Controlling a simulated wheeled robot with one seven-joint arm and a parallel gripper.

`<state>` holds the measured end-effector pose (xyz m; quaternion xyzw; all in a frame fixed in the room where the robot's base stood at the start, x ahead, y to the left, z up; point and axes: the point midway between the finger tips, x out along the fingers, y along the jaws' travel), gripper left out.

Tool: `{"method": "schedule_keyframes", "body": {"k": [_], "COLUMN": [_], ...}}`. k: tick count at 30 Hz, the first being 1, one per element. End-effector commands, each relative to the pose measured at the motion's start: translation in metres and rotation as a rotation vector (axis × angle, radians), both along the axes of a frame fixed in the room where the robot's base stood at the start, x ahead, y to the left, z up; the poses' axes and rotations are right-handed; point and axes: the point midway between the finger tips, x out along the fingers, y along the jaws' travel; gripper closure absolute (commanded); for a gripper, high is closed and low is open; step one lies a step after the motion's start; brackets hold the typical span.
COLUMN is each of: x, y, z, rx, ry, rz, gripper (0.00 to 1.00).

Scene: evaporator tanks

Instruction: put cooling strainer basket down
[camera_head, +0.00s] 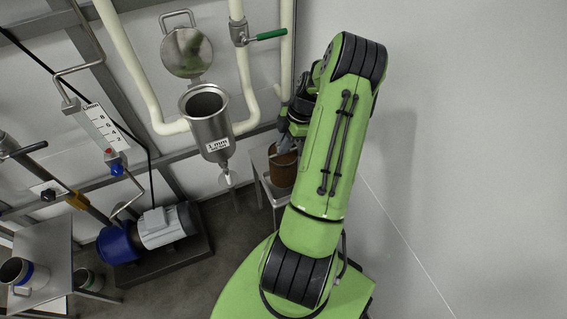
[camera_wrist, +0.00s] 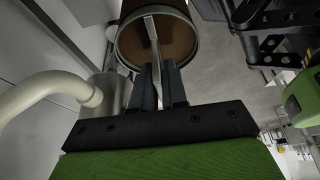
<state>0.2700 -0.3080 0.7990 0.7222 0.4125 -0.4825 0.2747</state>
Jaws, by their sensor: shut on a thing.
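The cooling strainer basket (camera_head: 283,168) is a brown, roughly cylindrical basket with a metal rim. In the head view it is at or just above a small grey metal table (camera_head: 262,176), partly hidden behind my green arm. I cannot tell whether it touches the tabletop. My gripper (camera_head: 285,143) is at its upper side. In the wrist view, my gripper (camera_wrist: 162,72) is shut on the thin metal handle that crosses the opening of the basket (camera_wrist: 158,42).
A steel strainer housing (camera_head: 208,122) with an open round lid (camera_head: 187,52) is mounted left of the basket. Cream pipes and a green-handled valve (camera_head: 268,35) are behind. A blue-grey motor pump (camera_head: 150,232) stands on the floor. Another table (camera_head: 45,245) holds a metal pot (camera_head: 18,272) at lower left.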

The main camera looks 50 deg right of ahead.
Motion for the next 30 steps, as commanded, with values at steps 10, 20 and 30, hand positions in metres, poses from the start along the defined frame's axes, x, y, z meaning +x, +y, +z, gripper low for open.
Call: {"method": "schedule_keyframes", "body": {"k": [10,20,30], "x": [0.000,0.000,0.000], "y": [0.000,0.000,0.000], "z": [-0.044,-0.045,-0.043], "rx": [-0.002,-0.001,-0.001], "ry": [-0.001,0.000,0.000], "rz": [-0.002,-0.002,-0.002], "gripper": [1.00,0.70,0.62]}}
